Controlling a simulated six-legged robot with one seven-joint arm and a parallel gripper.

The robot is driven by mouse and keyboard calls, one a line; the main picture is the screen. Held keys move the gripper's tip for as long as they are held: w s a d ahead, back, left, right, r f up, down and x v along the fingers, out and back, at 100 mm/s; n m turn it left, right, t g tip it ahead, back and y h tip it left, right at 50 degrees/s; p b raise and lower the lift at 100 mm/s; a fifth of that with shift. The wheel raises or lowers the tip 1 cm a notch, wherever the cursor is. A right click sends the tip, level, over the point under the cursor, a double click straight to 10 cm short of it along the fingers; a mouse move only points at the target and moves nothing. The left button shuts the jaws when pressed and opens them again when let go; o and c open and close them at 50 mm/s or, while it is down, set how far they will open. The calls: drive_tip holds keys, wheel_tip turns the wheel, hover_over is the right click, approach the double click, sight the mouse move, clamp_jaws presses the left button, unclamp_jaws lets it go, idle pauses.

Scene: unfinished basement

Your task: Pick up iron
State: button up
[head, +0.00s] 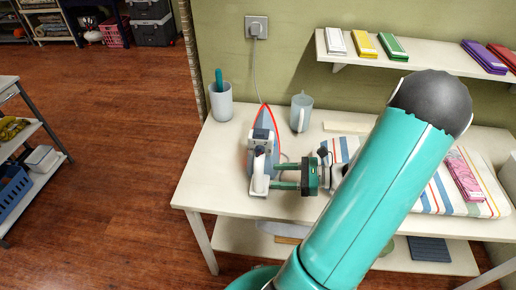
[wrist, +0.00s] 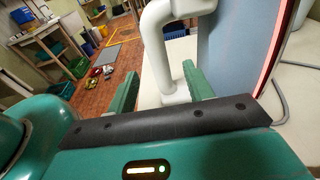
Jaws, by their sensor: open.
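In the wrist view the iron's white handle (wrist: 158,50) shows between and beyond my gripper's two green fingers (wrist: 160,95). Whether the fingers touch the handle, I cannot tell.
A cup with a teal-handled tool (head: 221,102) and a translucent mug (head: 301,113) stand behind. A cord runs to the wall socket (head: 256,27). Striped cloth (head: 432,197) lies on the right. A wall shelf (head: 345,58) holds folded cloths. The table's front left is clear.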

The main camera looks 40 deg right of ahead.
sight(259, 175)
drive_tip(key=shift+r+x, duration=0.1)
drive_tip(key=shift+x, duration=1.65)
drive_tip(key=shift+r+x, duration=0.15)
drive_tip(key=shift+x, duration=1.6)
clamp_jaws()
